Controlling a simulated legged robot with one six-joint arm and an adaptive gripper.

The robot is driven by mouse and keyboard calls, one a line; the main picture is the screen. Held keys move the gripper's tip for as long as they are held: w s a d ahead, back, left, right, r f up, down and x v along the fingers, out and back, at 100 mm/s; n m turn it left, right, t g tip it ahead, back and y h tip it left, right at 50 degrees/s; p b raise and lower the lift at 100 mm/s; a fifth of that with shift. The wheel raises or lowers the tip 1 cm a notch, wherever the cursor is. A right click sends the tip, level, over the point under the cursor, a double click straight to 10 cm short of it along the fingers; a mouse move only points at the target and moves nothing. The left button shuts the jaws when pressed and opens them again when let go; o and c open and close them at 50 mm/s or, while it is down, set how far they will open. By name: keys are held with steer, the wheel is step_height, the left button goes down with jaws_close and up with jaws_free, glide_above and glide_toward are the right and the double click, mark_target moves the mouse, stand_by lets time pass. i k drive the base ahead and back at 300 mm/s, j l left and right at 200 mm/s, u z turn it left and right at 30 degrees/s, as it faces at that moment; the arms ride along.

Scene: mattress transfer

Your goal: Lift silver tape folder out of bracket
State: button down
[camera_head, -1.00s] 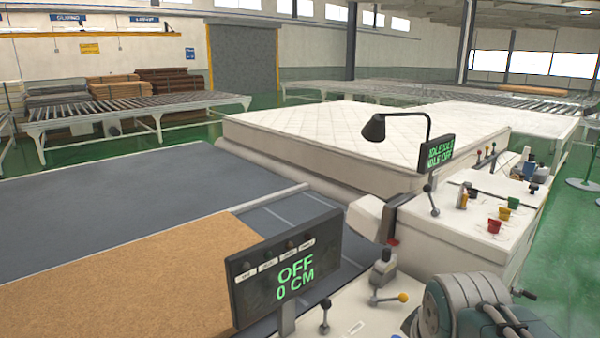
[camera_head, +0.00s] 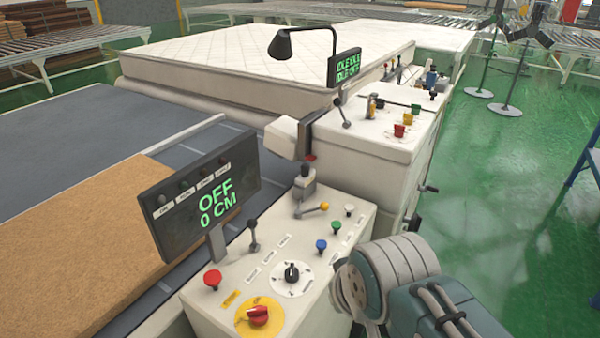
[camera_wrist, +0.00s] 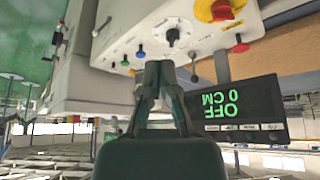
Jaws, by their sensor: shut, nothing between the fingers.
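I cannot pick out the silver tape folder or its bracket with certainty. Small fittings and a blue-capped part (camera_head: 431,79) stand at the far end of the white machine housing, too small to identify. My gripper (camera_wrist: 159,65) shows in the wrist view with its dark fingers together, shut and empty. The wrist picture is upside down, with the near control panel beyond the fingertips. In the head view only my arm shows at the lower right; the gripper itself is out of sight.
The near control panel (camera_head: 262,277) has knobs, levers and an "OFF 0 CM" display (camera_head: 206,200). A white mattress (camera_head: 225,60) lies behind, with a black lamp (camera_head: 281,44) over it. Stands (camera_head: 506,108) are at the upper right. Green floor (camera_head: 480,190) is open at the right.

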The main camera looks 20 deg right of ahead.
mark_target(306, 175)
steer(key=k+l+u, duration=0.15)
steer(key=l, duration=0.2)
steer(key=l+u, duration=0.15)
steer(key=l, duration=0.2)
steer(key=k+l+u, duration=0.15)
steer(key=l, duration=0.2)
steer(key=i+l+u, duration=0.15)
steer(key=l, duration=0.15)
steer(key=i+l+u, duration=0.1)
steer(key=l, duration=0.25)
steer(key=i+l+u, duration=0.15)
steer(key=l, duration=0.15)
steer(key=l+u, duration=0.15)
steer(key=l, duration=0.2)
steer(key=i, duration=0.05)
